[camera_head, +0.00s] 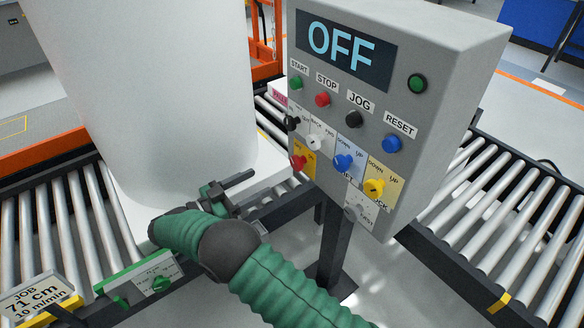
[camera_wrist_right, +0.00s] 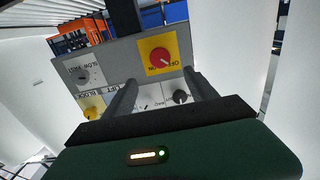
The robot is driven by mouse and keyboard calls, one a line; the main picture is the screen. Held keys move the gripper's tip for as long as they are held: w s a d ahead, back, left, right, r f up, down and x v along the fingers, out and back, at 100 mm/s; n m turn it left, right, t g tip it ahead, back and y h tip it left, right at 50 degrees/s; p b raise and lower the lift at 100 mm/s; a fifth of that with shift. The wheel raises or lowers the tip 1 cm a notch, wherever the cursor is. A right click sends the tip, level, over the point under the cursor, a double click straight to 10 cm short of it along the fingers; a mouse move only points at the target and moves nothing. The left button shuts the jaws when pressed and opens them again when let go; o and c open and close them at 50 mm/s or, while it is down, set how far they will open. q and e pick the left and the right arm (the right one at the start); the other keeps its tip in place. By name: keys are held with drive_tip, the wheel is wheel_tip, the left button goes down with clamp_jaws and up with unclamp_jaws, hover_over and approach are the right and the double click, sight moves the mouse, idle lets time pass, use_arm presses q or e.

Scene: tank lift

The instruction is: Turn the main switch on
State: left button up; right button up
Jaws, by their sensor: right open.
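The grey control box (camera_head: 440,80) has a display (camera_head: 346,50) that reads OFF. A red rotary knob (camera_head: 298,162) on a yellow plate, likely the main switch, sits at its lower left. This knob also shows in the right wrist view (camera_wrist_right: 161,57), with OFF lettering on its plate. My right gripper (camera_head: 240,186) is open and empty, left of and below the red knob, apart from it. In the right wrist view its two fingers (camera_wrist_right: 162,86) point toward the panel, with the knob beyond and between the tips. My left gripper is not in view.
Black, white, blue and yellow knobs sit close around the red one, with push buttons (camera_head: 322,99) above. A large white cylinder (camera_head: 145,100) stands behind my right gripper. Roller conveyors (camera_head: 500,225) run on both sides. A dark post (camera_head: 335,245) carries the box.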

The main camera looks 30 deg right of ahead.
sight(294, 163)
drive_tip(key=d, duration=0.4)
drive_tip(key=d+b, duration=0.1)
drive_tip(key=d, duration=0.3)
drive_tip(key=w+d, duration=0.1)
drive_tip(key=d, duration=0.3)
drive_tip(key=shift+w+d, duration=0.1)
drive_tip(key=shift+d, duration=0.3)
drive_tip(key=c, duration=1.4)
